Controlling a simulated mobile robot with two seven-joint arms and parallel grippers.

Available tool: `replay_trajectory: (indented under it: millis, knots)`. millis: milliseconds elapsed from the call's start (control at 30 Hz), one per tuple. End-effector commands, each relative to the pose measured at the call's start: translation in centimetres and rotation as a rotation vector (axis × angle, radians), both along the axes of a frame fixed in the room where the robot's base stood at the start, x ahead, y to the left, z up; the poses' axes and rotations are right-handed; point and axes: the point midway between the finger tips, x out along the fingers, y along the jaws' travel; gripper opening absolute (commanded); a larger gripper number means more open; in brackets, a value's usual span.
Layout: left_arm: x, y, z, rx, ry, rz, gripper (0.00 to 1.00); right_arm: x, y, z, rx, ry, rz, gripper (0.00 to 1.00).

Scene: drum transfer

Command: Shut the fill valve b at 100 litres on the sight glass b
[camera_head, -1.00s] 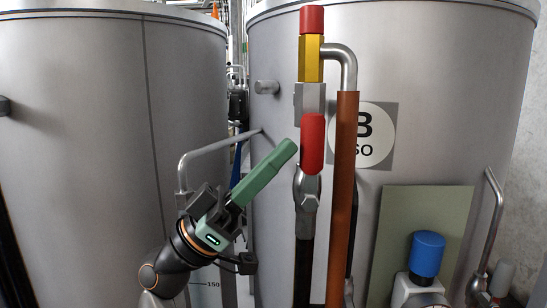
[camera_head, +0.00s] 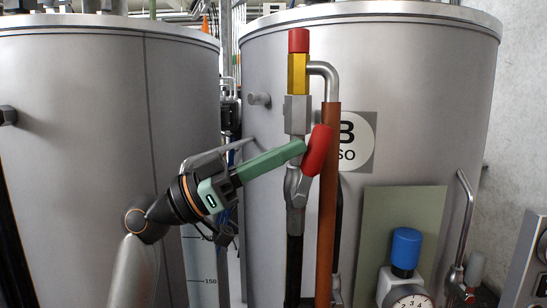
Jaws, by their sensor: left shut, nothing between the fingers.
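The fill valve on tank B (camera_head: 420,130) has a red lever handle (camera_head: 317,151), which leans with its top to the right. Its grey metal body (camera_head: 299,185) sits on a dark vertical pipe. My left gripper (camera_head: 301,149) has long green fingers, shut and empty. Their tips are against or very close to the left side of the red handle. A scale strip (camera_head: 201,272) marked 150 shows low between the tanks. I cannot tell whether it is sight glass b, nor read a liquid level on it. My right gripper is not in view.
A copper-brown pipe (camera_head: 327,220) runs upright just right of the valve. A yellow fitting with a red cap (camera_head: 299,70) stands above it. A blue-capped dial gauge (camera_head: 406,250) is at lower right. Another tank (camera_head: 70,120) stands at left.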

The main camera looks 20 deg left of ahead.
Motion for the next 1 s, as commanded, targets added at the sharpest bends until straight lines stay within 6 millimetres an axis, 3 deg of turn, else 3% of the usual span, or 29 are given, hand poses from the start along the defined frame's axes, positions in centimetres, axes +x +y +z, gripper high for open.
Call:
replay_trajectory:
  millis: [167,433,600,1000]
  knots:
    - [0.5,-1.3,0.4,0.172,0.044,0.001,0.0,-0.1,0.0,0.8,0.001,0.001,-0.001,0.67]
    - [1.0,-3.2,0.1,0.16,0.048,-0.006,0.0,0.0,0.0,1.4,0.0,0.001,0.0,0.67]
    - [1.3,-4.3,0.0,0.298,0.084,-0.003,0.0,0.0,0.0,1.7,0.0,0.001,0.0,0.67]
    - [1.9,-6.6,-1.7,0.287,0.084,-0.007,0.0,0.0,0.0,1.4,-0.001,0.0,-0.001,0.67]
